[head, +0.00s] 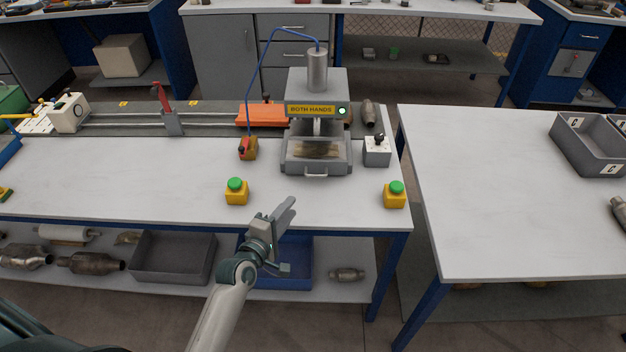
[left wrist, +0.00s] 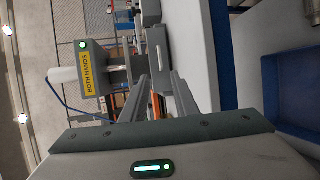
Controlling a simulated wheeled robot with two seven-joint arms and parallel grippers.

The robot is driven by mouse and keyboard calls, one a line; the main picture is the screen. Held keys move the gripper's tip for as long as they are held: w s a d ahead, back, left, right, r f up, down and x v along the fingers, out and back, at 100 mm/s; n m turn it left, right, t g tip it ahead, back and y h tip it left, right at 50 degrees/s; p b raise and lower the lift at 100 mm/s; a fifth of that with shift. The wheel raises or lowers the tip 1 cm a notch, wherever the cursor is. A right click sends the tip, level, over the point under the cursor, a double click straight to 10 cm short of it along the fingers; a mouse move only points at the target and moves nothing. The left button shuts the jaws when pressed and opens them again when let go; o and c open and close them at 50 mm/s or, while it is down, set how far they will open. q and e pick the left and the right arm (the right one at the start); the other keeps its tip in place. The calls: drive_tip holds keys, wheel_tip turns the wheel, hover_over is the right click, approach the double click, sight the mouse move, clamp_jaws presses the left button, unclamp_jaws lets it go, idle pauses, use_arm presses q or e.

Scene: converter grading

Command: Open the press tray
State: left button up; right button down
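The grey press (head: 317,85) with a "BOTH HANDS" sign and a lit green light stands at the back of the white bench. Its press tray (head: 290,168) is at the foot of the press, with a pale handle (head: 316,175) on the front and a brownish part inside. My left gripper (head: 286,212) is above the bench's front edge, in front of the tray and apart from it. In the left wrist view the gripper's two fingers (left wrist: 160,90) stand apart with a gap between them. The press sign (left wrist: 88,75) shows sideways there. My right gripper is out of view.
Yellow boxes with green buttons stand left (head: 237,192) and right (head: 395,195) of the tray's front. A grey switch box (head: 377,152) is right of the press. The bench between the button boxes is clear. A second table (head: 500,220) stands to the right.

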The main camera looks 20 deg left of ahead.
sight(315, 176)
use_arm(q)
drive_tip(key=p+x, duration=0.1)
drive_tip(key=x, duration=1.5)
drive_tip(key=shift+w+p, duration=0.1)
drive_tip(key=shift+p, duration=0.3)
clamp_jaws()
idle(0.9)
